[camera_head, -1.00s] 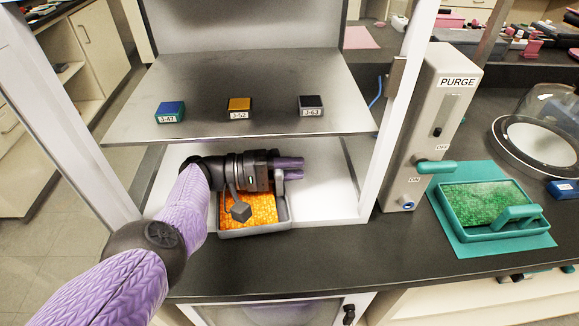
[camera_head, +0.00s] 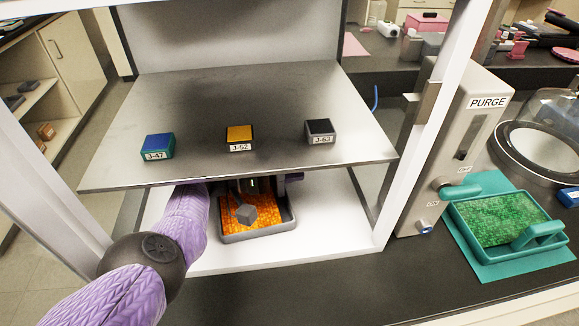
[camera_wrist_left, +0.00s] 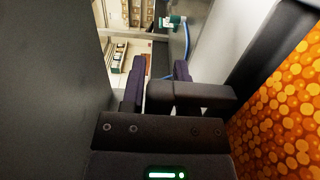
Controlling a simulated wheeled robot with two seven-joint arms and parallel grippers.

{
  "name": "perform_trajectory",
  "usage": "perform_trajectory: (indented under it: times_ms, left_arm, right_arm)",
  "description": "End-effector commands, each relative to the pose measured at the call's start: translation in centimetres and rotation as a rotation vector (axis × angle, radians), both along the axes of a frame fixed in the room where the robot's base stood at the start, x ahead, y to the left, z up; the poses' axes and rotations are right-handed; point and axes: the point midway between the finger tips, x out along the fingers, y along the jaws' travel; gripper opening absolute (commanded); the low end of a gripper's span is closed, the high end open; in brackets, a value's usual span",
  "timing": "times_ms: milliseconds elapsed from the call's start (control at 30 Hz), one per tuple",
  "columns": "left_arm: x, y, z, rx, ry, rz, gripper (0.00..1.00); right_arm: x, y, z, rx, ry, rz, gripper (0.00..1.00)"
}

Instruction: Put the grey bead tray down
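The grey bead tray (camera_head: 258,235), full of orange beads, is inside the white cabinet under the metal shelf. It looks level, at or just above the cabinet floor (camera_head: 330,235); I cannot tell if it touches. My left gripper (camera_wrist_left: 160,65) is at the tray, mostly hidden under the shelf in the head view. In the left wrist view its purple fingers are a little apart with a dark bar by them, and the orange beads (camera_wrist_left: 283,110) are close on the right. The grip itself is not clear, but the tray moves with the gripper. My right gripper is not in view.
The metal shelf (camera_head: 270,100) hangs low over my left arm and bears blocks J-47 (camera_head: 158,147), J-52 (camera_head: 239,138) and J-63 (camera_head: 320,132). A PURGE unit (camera_head: 455,140) and a teal tray of green beads (camera_head: 505,220) stand right. Cabinet floor right of the grey tray is clear.

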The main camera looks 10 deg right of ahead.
Motion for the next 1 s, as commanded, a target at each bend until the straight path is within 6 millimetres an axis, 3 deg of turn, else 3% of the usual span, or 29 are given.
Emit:
perform_trajectory:
  times_ms: [33, 133, 400, 800, 1000]
  left_arm:
    - [0.0, 0.0, 0.0, 0.000, 0.000, 0.000, 0.50]
    - [0.0, 0.0, 0.0, -0.001, -0.001, 0.000, 0.70]
    - [0.0, 0.3, 0.1, -0.001, -0.001, 0.001, 0.70]
    - [-0.2, 6.7, 0.0, 0.000, -0.001, 0.002, 0.70]
    - [-0.3, 7.6, 0.0, -0.002, 0.000, 0.000, 0.70]
  right_arm:
    - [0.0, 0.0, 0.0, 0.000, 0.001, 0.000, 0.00]
    - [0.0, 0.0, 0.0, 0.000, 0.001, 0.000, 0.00]
    - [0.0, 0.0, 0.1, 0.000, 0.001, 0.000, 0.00]
    - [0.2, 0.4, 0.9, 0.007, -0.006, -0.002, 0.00]
    - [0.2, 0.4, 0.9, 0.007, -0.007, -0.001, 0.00]
